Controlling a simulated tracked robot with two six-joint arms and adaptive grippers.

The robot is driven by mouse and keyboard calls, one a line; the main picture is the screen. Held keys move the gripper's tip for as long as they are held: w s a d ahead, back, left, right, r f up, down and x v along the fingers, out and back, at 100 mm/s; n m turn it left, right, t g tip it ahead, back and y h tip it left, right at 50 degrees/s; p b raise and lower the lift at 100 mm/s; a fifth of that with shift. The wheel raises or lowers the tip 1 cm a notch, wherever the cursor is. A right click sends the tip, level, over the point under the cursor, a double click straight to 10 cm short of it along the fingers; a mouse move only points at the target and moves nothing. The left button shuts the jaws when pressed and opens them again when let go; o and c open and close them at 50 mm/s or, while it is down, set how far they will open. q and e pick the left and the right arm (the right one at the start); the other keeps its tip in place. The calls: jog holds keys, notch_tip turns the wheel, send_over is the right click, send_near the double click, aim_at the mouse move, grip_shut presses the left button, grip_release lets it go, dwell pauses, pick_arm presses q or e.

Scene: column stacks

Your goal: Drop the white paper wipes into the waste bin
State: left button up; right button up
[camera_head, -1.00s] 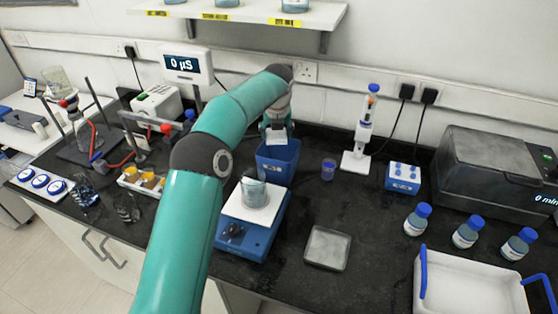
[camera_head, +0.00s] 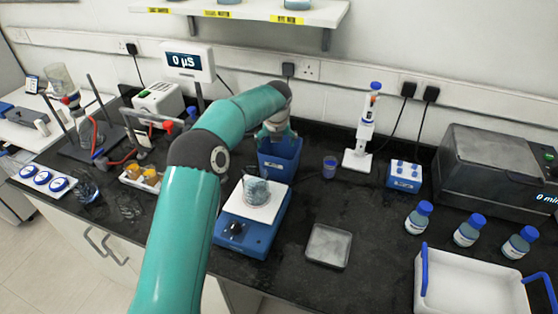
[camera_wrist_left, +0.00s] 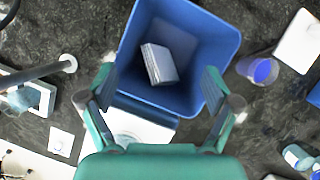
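The blue waste bin (camera_head: 280,163) stands on the black bench behind the hotplate, and its open top faces up in the left wrist view (camera_wrist_left: 222,42). The white paper wipes (camera_wrist_left: 160,63) show as a folded stack inside the bin's opening in the wrist view. I cannot tell if they rest on the bottom. They are hidden in the head view. My left gripper (camera_wrist_left: 158,84) is open above the bin, its fingers apart and clear of the wipes. It also shows over the bin in the head view (camera_head: 276,136). My right gripper is not in view.
A hotplate (camera_head: 253,226) with a glass beaker (camera_head: 256,189) stands in front of the bin. A small blue cup (camera_head: 329,167) and a pipette stand (camera_head: 357,160) are to its right. A shallow dish (camera_head: 328,246) lies in front, with clear bench around it.

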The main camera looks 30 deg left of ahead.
pick_arm(q)
jog(key=shift+r, duration=0.1)
jog(key=v, duration=1.1)
jog(key=shift+d+r, duration=0.2)
jog(key=shift+r, duration=0.1)
jog(key=shift+s, duration=0.1)
